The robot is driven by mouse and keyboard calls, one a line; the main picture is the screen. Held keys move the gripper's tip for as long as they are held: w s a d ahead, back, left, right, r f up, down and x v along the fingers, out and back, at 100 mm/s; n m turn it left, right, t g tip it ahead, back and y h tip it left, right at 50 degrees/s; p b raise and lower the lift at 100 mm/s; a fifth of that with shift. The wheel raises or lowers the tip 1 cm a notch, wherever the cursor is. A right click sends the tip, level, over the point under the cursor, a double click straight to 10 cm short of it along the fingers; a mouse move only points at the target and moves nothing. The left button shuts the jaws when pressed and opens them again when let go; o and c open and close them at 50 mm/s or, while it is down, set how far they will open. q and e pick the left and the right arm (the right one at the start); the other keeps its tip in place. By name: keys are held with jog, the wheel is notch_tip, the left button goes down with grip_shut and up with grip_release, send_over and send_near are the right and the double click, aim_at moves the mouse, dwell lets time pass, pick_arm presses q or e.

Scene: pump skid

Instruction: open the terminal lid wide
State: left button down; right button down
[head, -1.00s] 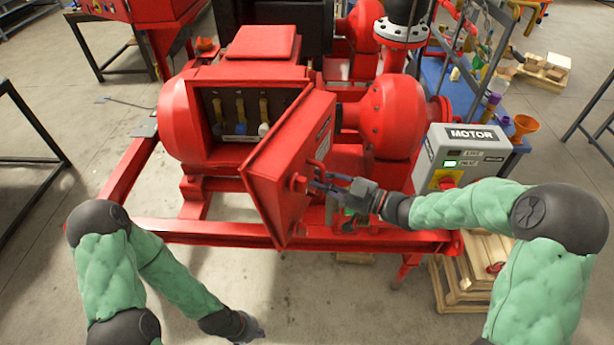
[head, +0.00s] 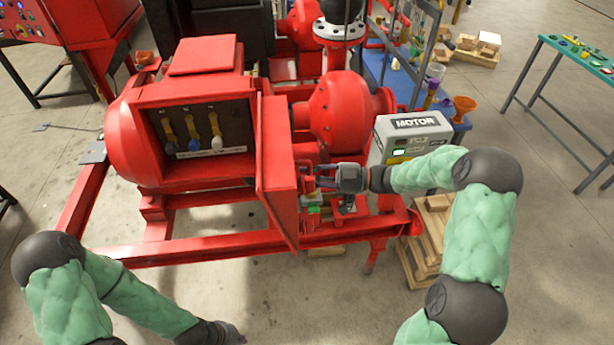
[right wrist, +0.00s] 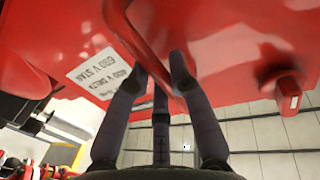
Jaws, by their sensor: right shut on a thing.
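The red terminal lid (head: 279,170) stands swung out from the right side of the terminal box (head: 190,173), seen nearly edge-on. The box's inside shows several terminals with yellow links (head: 192,128). My right gripper (head: 314,178) is at the lid's outer face, on its right. In the right wrist view its fingers (right wrist: 160,68) close around the red lid handle (right wrist: 150,38), beside a white label (right wrist: 103,74). The lid partly hides the fingers in the head view. My left gripper (head: 232,335) hangs low and apart from the skid; its jaws are too small to read.
The grey motor control box (head: 411,136) stands just right of my right gripper, close to my forearm. A wooden pallet stack (head: 428,240) is on the floor below it. A red pump casing (head: 343,112) lies behind the lid. Floor in front of the skid is clear.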

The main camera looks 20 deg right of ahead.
jog(key=shift+w+r, duration=0.1)
jog(key=shift+r, duration=0.05)
jog(key=c, duration=1.1)
grip_release()
jog(key=v, duration=1.2)
